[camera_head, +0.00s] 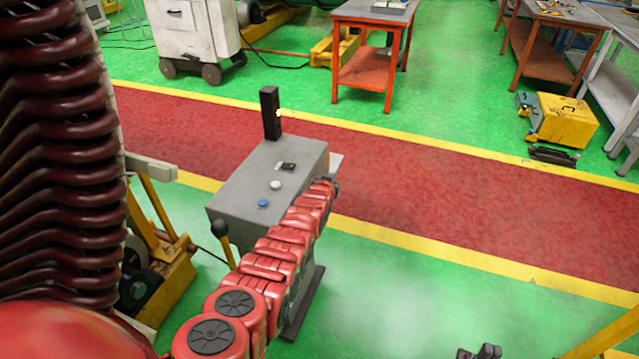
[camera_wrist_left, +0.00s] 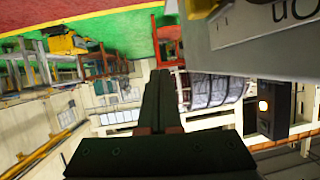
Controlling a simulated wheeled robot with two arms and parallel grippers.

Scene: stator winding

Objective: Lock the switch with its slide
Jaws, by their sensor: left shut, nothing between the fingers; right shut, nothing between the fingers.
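The grey control box (camera_head: 240,185) stands left of centre in the head view. On its sloping top is a small dark switch fitting (camera_head: 287,167); its slide is too small to make out. My left arm runs along the box's right side, and its gripper (camera_head: 335,184) is at the far right edge, mostly hidden by the arm. In the left wrist view the left gripper's fingers (camera_wrist_left: 158,88) are shut and empty, below and left of a grey panel edge (camera_wrist_left: 265,50) with part of a printed label. My right gripper (camera_head: 480,352) shows only partly at the bottom edge, shut and empty.
A white button (camera_head: 275,185) and a blue button (camera_head: 263,203) sit on the box top. A black post (camera_head: 270,113) with a lit lamp rises behind them. A black-knobbed lever (camera_head: 221,230) stands at the left. Dark red coils (camera_head: 60,150) fill the far left.

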